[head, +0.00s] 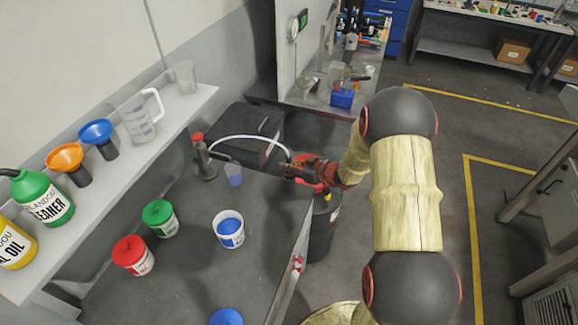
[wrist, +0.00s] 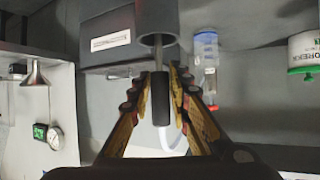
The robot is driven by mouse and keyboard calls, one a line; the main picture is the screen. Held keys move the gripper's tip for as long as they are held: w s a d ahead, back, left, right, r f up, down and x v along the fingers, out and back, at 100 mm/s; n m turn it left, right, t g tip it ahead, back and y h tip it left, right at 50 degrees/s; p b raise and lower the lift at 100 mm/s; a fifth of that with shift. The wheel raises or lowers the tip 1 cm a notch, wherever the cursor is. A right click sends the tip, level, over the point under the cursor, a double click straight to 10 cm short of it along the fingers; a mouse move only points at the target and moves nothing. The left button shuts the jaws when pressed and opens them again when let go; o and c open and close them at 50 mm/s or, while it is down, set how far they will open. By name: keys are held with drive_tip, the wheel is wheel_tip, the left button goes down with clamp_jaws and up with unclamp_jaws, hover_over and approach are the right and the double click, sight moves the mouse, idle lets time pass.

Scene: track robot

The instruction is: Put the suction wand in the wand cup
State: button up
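My gripper (head: 305,172) is at the end of the outstretched arm, beyond the near bench. In the wrist view, my gripper (wrist: 160,76) has its fingers on both sides of the black handle of the suction wand (wrist: 160,100). The wand's thin metal tube points away from the fingers at a grey cylinder that looks like the wand cup (wrist: 158,15). The tube's end overlaps the cup's mouth; I cannot tell how far inside it is. A white hose loops toward the gripper. In the head view, the gripper hides most of the wand, and I cannot make out the cup.
A clear container (wrist: 205,50) is close beside the cup in the wrist view. A shelf with funnels is left.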

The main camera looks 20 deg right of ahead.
drive_tip(key=o, duration=0.3)
drive_tip(key=shift+r, duration=0.1)
drive_tip(key=shift+d+r, duration=0.1)
drive_tip(key=shift+r, duration=0.1)
drive_tip(key=p+v, duration=0.2)
drive_tip(key=v, duration=1)
wheel_tip(320, 180, up, 18)
drive_tip(key=s+m+h, duration=0.2)
drive_tip(key=m+h, duration=0.1)
drive_tip(key=h, duration=0.5)
drive_tip(key=s+a+r+g+y, duration=0.1)
drive_tip(key=s+a+r+g, duration=0.1)
drive_tip(key=s+a, duration=0.7)
drive_tip(key=s+a+r+m+g+y, duration=0.1)
drive_tip(key=s+a+r+g+y, duration=0.1)
drive_tip(key=s+a, duration=0.6)
drive_tip(key=s+g, duration=0.1)
drive_tip(key=s, duration=0.6)
drive_tip(key=shift+s+a+r+m+g, duration=0.3)
drive_tip(key=shift+a+r, duration=0.05)
